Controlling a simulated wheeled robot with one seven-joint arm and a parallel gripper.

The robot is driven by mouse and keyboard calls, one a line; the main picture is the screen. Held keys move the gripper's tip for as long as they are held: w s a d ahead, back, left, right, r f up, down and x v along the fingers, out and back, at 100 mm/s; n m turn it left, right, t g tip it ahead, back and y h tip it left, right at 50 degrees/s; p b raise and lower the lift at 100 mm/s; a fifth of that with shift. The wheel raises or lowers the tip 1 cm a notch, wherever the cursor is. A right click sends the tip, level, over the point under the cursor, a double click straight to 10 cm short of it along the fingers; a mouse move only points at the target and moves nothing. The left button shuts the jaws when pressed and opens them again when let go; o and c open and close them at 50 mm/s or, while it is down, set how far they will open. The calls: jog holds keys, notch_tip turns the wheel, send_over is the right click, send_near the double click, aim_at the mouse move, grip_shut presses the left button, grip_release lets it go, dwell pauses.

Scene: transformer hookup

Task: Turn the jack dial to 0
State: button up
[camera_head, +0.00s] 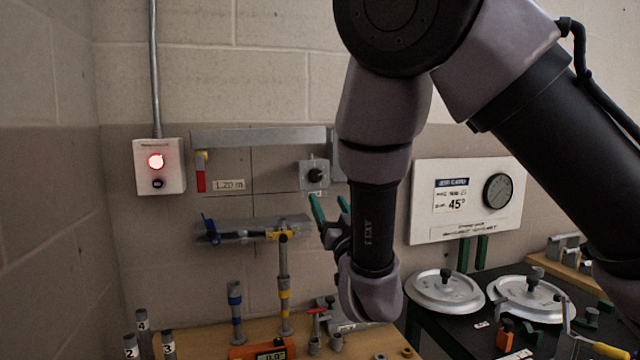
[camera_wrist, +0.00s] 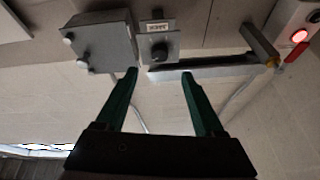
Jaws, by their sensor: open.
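The jack dial is a black knob (camera_head: 315,175) on a small grey wall plate. It also shows in the wrist view (camera_wrist: 160,52), upside down, under a label that seems to read JACK. The mark the knob points to is too small to read. My gripper (camera_head: 330,206) is open and empty, its green fingers just below and slightly right of the knob in the head view. In the wrist view my gripper (camera_wrist: 160,75) has its fingertips either side of the knob's line, apart from it; I see no contact.
A grey rail (camera_head: 260,138) and grey box (camera_wrist: 100,42) flank the plate. A red-handled lever (camera_head: 201,180) and a lit red button box (camera_head: 159,166) are at left. Posts and tools crowd the bench below.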

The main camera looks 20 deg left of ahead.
aim_at(317, 178)
jog(key=x, duration=0.8)
jog(key=shift+w+a+r, duration=0.15)
jog(key=shift+w, duration=0.15)
grip_shut()
